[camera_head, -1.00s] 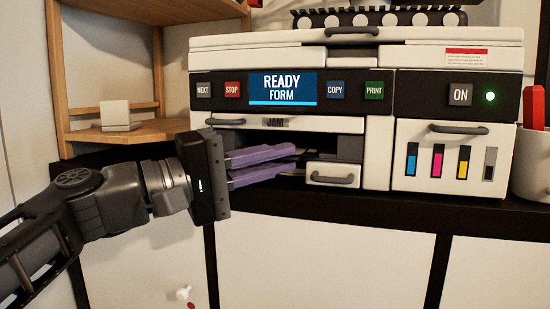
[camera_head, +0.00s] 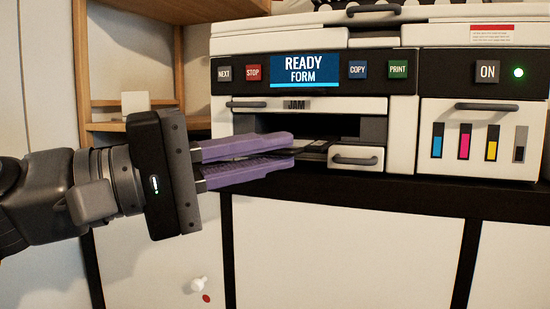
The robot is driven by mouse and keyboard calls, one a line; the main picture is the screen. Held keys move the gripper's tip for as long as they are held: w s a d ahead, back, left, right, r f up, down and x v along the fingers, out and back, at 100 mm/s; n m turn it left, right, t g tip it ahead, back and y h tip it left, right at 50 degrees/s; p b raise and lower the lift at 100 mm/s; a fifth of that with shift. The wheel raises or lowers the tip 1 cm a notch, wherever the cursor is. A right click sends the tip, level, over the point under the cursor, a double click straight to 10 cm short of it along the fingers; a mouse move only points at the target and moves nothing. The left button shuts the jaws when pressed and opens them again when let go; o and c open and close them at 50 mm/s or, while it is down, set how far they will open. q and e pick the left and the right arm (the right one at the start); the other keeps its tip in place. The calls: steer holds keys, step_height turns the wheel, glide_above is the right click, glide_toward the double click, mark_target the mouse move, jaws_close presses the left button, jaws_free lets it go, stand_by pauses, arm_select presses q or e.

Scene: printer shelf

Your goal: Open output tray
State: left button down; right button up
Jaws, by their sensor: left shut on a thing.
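The printer (camera_head: 405,110) stands on a dark shelf, its screen reading READY FORM. The output tray (camera_head: 314,147) is a dark flat piece in the printer's lower front opening, to the left of a small white drawer with a grey handle (camera_head: 356,160). My left gripper (camera_head: 294,149) reaches in from the left with purple fingers, one above the other. The fingertips are shut on the front edge of the output tray, which partly hides between them. My right gripper is not in view.
Above the opening is a white JAM panel (camera_head: 308,106) with a handle. The ink door (camera_head: 481,135) is at the right. A wooden shelf unit (camera_head: 103,60) with a small white block (camera_head: 135,102) stands at the left. White cabinet fronts (camera_head: 340,240) lie below.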

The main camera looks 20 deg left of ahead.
arm_select(q)
steer(key=shift+s+r, duration=0.1)
steer(key=shift+r, duration=0.25)
steer(key=c, duration=1.6)
jaws_free()
steer(key=shift+f, duration=0.15)
steer(key=shift+a+f, duration=0.1)
steer(key=r+b+v, duration=0.1)
steer(key=b+v, duration=0.1)
steer(key=v, duration=0.5)
steer(key=shift+s+a+f, duration=0.25)
steer(key=shift+a+f, duration=0.05)
steer(key=shift+f, duration=0.15)
